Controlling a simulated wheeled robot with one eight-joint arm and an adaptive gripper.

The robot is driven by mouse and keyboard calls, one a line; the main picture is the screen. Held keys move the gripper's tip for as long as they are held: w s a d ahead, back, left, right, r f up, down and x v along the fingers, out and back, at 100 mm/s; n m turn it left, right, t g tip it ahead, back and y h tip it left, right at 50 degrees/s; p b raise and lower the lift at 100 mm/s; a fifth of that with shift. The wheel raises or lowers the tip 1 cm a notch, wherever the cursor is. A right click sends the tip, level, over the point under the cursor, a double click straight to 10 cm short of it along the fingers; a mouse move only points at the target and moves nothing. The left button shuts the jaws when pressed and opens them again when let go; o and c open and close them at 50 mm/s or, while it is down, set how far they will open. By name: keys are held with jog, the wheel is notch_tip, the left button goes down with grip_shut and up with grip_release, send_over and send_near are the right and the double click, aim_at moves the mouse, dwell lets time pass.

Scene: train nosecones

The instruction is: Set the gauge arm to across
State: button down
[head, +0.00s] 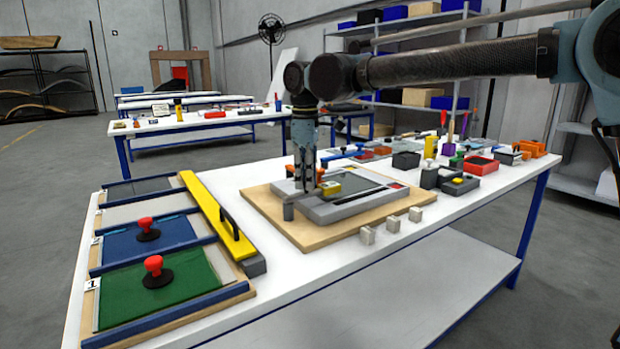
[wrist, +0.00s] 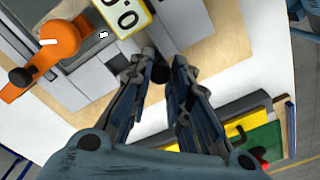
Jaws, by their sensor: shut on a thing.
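My gripper (head: 304,188) points down at the bar. In the wrist view, my fingers (wrist: 162,72) are close together around a dark round knob, which they partly hide. The arm's exact angle is hard to tell.
The device lies on a wooden board (head: 265,205). A yellow bar with a black handle (head: 215,215) and trays with red knobs (head: 153,266) stand left. Small pale blocks (head: 367,235) line the front.

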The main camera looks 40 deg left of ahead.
jog(key=shift+w, duration=0.2)
jog(key=c, duration=1.5)
grip_release()
jog(key=shift+o, duration=0.2)
jog(key=shift+s+r, duration=0.1)
jog(key=shift+r, duration=0.25)
notch_tip(320, 180, up, 11)
jog(key=shift+r, duration=0.15)
